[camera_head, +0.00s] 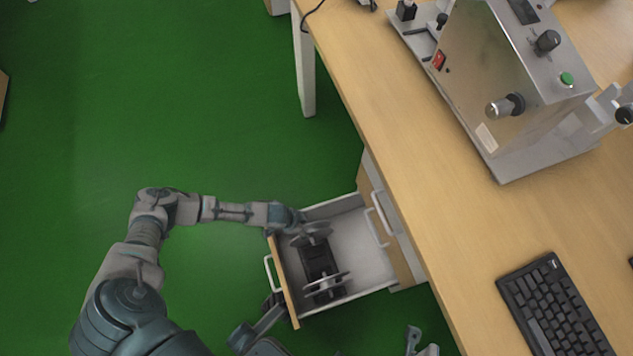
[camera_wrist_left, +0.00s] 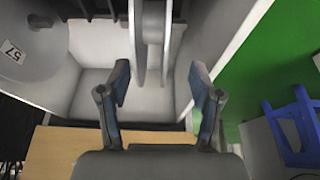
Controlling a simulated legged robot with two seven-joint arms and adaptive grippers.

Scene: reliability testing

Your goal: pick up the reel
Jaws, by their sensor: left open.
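A grey reel (camera_head: 313,233) stands on edge in the open drawer (camera_head: 365,272), near its far side. A second, similar reel (camera_head: 326,284) stands nearer the front, with a dark block (camera_head: 316,259) between them. My left gripper (camera_head: 300,217) is over the drawer's far edge, right at the far reel. In the left wrist view my left gripper (camera_wrist_left: 160,78) is open, its fingers apart, with a reel's thin discs (camera_wrist_left: 139,42) in line with the gap. I cannot tell whether the fingers touch it. A small grey pronged part (camera_head: 420,343) at the bottom edge may be my right gripper; its state is unclear.
The drawer's wooden front (camera_head: 286,280) and side walls close in the reels. The wooden table (camera_head: 440,215) is at right, with a metal machine (camera_head: 490,85) and a keyboard (camera_head: 556,305). A blue stool-like object (camera_wrist_left: 297,125) shows in the wrist view. The green floor (camera_head: 170,90) is mostly clear.

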